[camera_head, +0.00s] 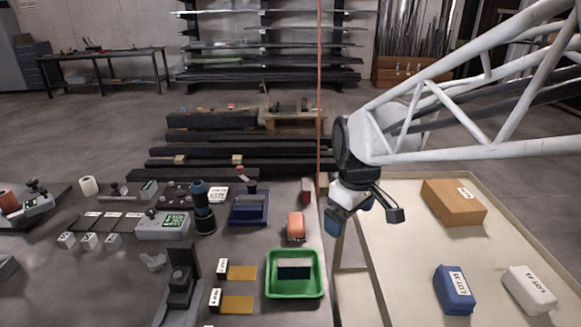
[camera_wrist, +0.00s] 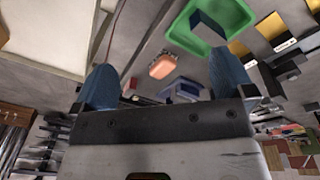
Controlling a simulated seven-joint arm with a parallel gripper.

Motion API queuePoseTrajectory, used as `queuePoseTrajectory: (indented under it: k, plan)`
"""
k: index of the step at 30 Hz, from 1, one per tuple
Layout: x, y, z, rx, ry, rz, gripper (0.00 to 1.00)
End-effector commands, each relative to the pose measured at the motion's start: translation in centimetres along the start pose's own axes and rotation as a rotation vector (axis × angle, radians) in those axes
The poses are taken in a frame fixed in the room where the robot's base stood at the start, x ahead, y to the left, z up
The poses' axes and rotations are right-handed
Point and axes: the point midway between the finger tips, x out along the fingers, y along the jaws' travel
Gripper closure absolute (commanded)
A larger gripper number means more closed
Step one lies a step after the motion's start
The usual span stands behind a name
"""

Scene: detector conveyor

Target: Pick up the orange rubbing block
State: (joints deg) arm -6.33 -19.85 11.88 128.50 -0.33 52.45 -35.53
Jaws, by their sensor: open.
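The orange rubbing block (camera_head: 295,227) lies on the dark bench surface, just behind the green tray. It also shows in the wrist view (camera_wrist: 162,67), between and beyond the two blue fingertips. My gripper (camera_head: 364,212) is open and empty. It is in the air to the right of the block, over the gap between the bench and the pale tray. In the wrist view my gripper (camera_wrist: 166,80) has its fingers wide apart, with nothing between them touching either finger.
A green tray (camera_head: 294,295) holding a dark block stands in front of the orange block. A blue fixture (camera_head: 249,207) and a small red-ended block (camera_head: 306,190) are close behind it. The pale tray (camera_head: 405,270) at right holds a brown box (camera_head: 454,203) and two lot-labelled packs.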

Motion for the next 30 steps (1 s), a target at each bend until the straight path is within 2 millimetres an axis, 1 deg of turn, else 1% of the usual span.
queuePoseTrajectory:
  k: [1,9,18,21,24,27,30]
  plan:
    - [0.7,0.4,-1.3,-0.048,-0.008,-0.007,0.0]
    - [4.0,2.0,-7.9,-0.333,-0.033,-0.041,0.0]
    - [8.9,2.8,-15.0,-0.642,-0.053,-0.084,0.0]
    - [10.4,2.9,-16.8,-0.724,-0.057,-0.096,0.0]
    - [11.4,2.9,-18.1,-0.784,-0.058,-0.104,0.0]
    - [12.1,2.9,-18.8,-0.82,-0.06,-0.109,0.0]
    - [12.3,2.9,-19.1,-0.836,-0.06,-0.111,0.0]
